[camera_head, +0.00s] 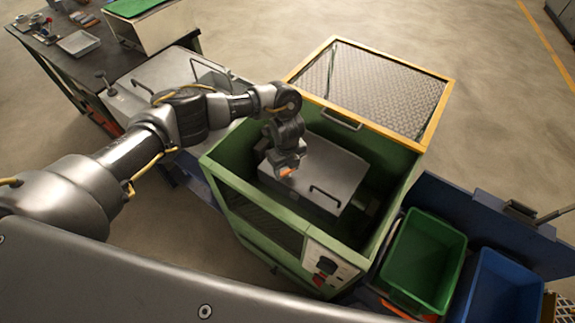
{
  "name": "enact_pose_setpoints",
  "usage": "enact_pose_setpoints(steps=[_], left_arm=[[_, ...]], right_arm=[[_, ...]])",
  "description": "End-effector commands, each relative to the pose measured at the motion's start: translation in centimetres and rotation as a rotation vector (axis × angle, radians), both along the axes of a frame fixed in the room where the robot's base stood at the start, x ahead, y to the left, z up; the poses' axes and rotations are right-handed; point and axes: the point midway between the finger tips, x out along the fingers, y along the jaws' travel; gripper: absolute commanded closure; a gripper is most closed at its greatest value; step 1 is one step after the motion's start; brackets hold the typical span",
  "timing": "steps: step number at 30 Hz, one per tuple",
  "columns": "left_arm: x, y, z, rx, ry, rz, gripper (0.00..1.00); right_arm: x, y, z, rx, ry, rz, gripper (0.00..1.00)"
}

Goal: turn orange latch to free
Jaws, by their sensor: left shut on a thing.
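The orange latch (291,171) shows as a small orange patch on the grey lid (325,170) of the box inside the green furnace housing (262,205). My left gripper (287,170) reaches down into the housing from above and is shut on the orange latch. The gripper hides most of the latch, so I cannot tell which way it is turned. The lid lies flat with a dark handle (326,198) at its front right. My right gripper is not in view.
The housing's yellow-framed mesh cover (375,88) stands open behind it. A control panel (328,268) is at the front. A green bin (425,258) and a blue bin (505,290) stand at the right. A dark workbench (75,58) is at the back left.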

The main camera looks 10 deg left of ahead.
Motion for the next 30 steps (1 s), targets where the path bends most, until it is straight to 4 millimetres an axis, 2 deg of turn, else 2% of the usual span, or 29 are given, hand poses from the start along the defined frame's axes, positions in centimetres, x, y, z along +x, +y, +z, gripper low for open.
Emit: enact_pose_setpoints(steps=[6,15,30], left_arm=[[0.0,0.0,0.3,-0.001,-0.001,0.179,0.68],[0.1,0.1,0.2,0.001,-0.002,0.346,0.68],[0.1,0.0,0.1,0.0,-0.001,0.419,0.68]], right_arm=[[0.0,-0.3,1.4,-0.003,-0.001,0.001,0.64],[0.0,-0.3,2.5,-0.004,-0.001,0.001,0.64],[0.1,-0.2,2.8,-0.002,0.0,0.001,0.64]])
